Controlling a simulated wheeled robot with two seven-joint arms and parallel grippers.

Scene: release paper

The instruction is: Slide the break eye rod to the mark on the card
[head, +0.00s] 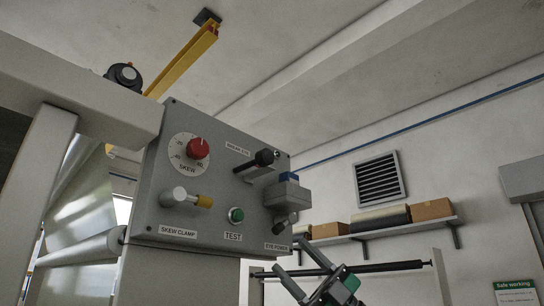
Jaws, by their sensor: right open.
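My right gripper (288,255) is open at the bottom centre, below and right of the panel. Its two dark fingers spread up and left, and nothing shows between them. It is apart from the rod. My left gripper is not in view.
The panel also carries a red skew knob (197,148), a skew clamp handle (186,197), a green test button (236,215) and a grey block with a blue top (287,193). A roller (80,249) is at left. A shelf (384,232) with boxes is behind.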

